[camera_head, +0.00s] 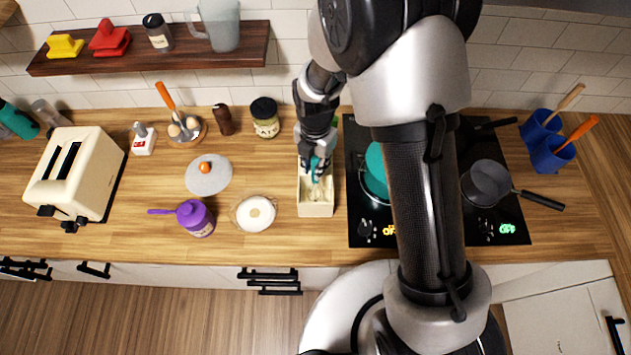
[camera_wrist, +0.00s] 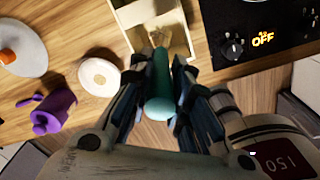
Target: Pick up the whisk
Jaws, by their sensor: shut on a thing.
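The whisk has a teal handle (camera_wrist: 160,88), which stands out between the fingers in the wrist view. My gripper (camera_wrist: 160,62) is shut on this handle, one finger on each side. In the head view my gripper (camera_head: 318,160) points down at the cream open box (camera_head: 316,210). The whisk's pale wire end (camera_head: 316,189) shows at the box opening. I cannot tell whether it touches the box floor. My fingers hide part of the handle.
The stove (camera_head: 357,215) is close on the right of the box, with a teal pot (camera_head: 376,170) and a grey pan (camera_head: 487,183). A shelf (camera_head: 150,55) hangs above.

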